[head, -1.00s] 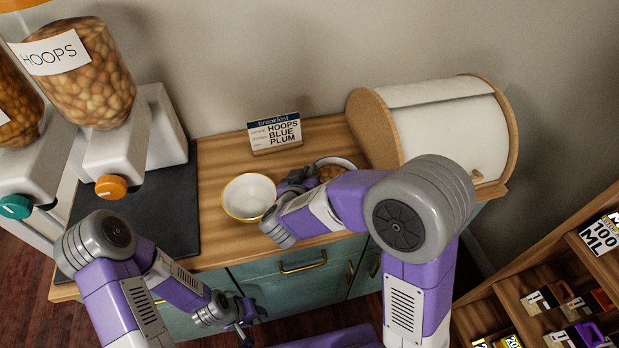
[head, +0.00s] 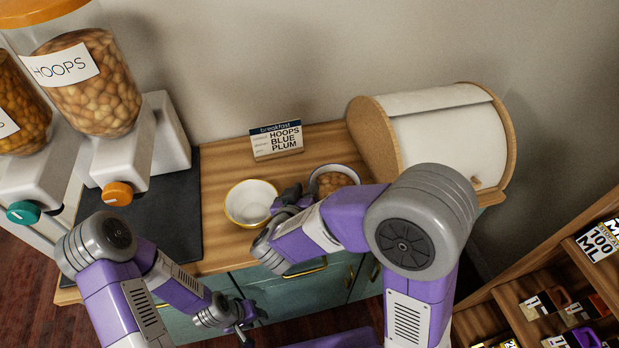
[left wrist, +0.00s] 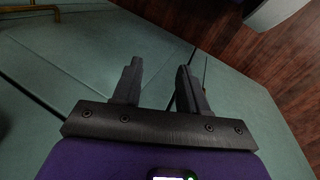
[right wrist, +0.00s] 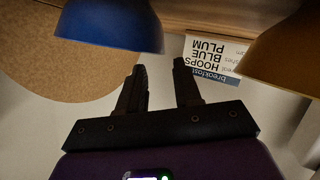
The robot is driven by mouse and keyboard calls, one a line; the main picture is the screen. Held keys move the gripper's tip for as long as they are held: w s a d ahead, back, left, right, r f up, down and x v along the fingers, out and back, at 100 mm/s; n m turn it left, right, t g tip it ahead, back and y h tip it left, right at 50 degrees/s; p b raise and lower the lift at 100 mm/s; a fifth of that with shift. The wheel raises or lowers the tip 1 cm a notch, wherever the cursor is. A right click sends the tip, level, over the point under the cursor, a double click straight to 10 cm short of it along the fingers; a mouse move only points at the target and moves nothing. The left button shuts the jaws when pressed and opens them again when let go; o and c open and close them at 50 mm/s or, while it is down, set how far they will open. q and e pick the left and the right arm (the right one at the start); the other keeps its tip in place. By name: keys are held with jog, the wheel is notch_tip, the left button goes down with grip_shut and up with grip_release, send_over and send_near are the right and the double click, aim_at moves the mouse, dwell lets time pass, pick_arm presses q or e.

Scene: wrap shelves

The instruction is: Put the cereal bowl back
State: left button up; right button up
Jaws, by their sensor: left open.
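A bowl of brown cereal with a dark rim (head: 334,180) stands on the counter beside the bread bin, partly hidden by my right arm. In the right wrist view its outside looks blue (right wrist: 110,22). An empty white bowl with a yellow outside (head: 251,203) stands to its left; it also shows in the right wrist view (right wrist: 285,50). My right gripper (head: 291,194) is open and empty between the two bowls, apparently touching neither. My left gripper (head: 246,332) is open and empty, low in front of the teal cabinet doors (left wrist: 60,95).
A breakfast card (head: 276,140) reading hoops, blue, plum stands at the back of the counter. A hoops dispenser (head: 90,85) stands left on a dark mat (head: 180,230). A white bread bin (head: 450,140) is at the right. A shelf (head: 510,295) with labelled items is lower right.

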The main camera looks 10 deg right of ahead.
jog(key=p+v, duration=0.1)
jog(key=v, duration=0.6)
jog(key=shift+p, duration=0.35)
